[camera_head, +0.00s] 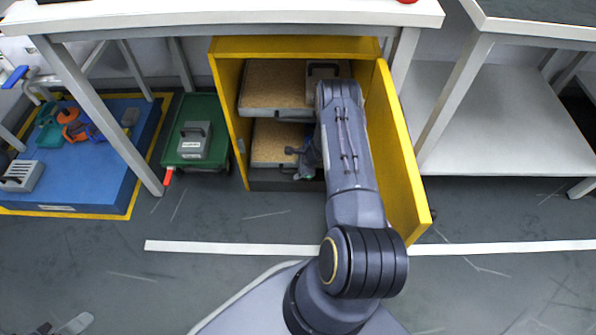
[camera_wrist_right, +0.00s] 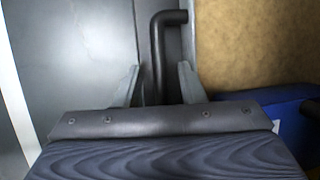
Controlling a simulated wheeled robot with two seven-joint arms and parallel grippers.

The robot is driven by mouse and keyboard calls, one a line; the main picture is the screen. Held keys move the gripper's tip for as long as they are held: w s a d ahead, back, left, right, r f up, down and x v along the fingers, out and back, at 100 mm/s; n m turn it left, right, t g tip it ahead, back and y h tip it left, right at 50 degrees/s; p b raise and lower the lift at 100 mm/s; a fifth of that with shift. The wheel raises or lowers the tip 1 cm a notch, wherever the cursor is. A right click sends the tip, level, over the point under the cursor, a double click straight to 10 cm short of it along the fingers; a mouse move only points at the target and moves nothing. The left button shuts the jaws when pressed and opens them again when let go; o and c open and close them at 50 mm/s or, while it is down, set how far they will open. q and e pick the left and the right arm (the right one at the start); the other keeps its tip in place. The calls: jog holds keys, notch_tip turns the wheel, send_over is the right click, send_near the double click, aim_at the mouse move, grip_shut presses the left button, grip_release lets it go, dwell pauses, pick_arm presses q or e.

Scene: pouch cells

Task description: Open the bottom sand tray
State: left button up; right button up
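The bottom sand tray (camera_head: 270,158) is in the lower part of the yellow cabinet, its brown sand partly hidden by my right arm. My right gripper (camera_head: 304,165) is low at the cabinet's opening, at the front of this tray. In the right wrist view the dark bent tray handle (camera_wrist_right: 157,62) stands between the two grey fingers of my right gripper (camera_wrist_right: 158,85). The fingers are apart, with a gap on each side of the bar. A grey shape at the head view's bottom left edge looks like my left gripper (camera_head: 62,326), mostly cut off.
The top sand tray (camera_head: 270,82) sits above. The yellow cabinet door (camera_head: 398,165) stands open right of my arm. A green cart (camera_head: 190,150) and a blue platform (camera_head: 75,175) are left of the cabinet. The floor in front is clear.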

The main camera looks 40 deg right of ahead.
jog(key=shift+c, duration=0.5)
grip_shut()
